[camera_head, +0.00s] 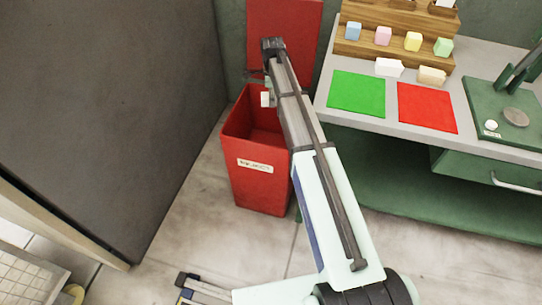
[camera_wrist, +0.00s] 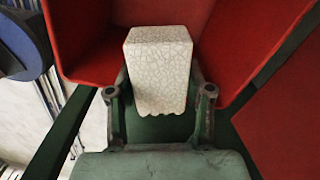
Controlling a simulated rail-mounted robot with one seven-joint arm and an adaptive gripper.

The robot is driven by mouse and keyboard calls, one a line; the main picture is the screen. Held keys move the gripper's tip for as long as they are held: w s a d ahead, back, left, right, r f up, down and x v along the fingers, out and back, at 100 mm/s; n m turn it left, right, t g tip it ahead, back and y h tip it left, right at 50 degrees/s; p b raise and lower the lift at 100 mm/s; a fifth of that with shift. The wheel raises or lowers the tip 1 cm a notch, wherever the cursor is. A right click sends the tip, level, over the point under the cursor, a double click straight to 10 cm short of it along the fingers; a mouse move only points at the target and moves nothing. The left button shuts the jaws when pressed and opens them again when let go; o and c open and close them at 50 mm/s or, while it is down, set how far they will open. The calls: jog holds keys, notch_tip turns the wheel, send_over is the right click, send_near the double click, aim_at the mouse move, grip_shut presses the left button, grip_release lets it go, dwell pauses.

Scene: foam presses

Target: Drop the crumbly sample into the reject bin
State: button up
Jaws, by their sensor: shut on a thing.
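The crumbly sample (camera_wrist: 158,65) is a white block covered in fine cracks, with a ragged lower edge in the wrist view. My gripper (camera_wrist: 160,93) is shut on it, one finger on each side. A small pale part of the sample (camera_head: 265,99) shows in the head view, over the back of the bin opening. The reject bin (camera_head: 262,186) is red with a white label, and its lid (camera_head: 284,30) stands open behind it. Its red inner walls (camera_wrist: 245,45) surround the sample in the wrist view. My arm hides the bin's right side.
A grey-topped bench to the right holds a green mat (camera_head: 357,94), a red mat (camera_head: 427,107) and a green press (camera_head: 500,122). A wooden stepped rack (camera_head: 385,52) holds several coloured blocks. A dark panel (camera_head: 110,100) stands left of the bin. Floor in front is clear.

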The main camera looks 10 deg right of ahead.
jog(key=w+f+m, duration=0.1)
jog(key=m, duration=0.1)
jog(key=f+m, duration=0.1)
jog(key=m, duration=0.1)
jog(key=shift+w, duration=0.4)
jog(key=shift+f+b, duration=2.5)
jog(key=shift+f, duration=0.4)
jog(key=o, duration=1)
jog(key=shift+r, duration=0.15)
notch_tip(320, 180, up, 12)
jog(key=shift+f, duration=0.1)
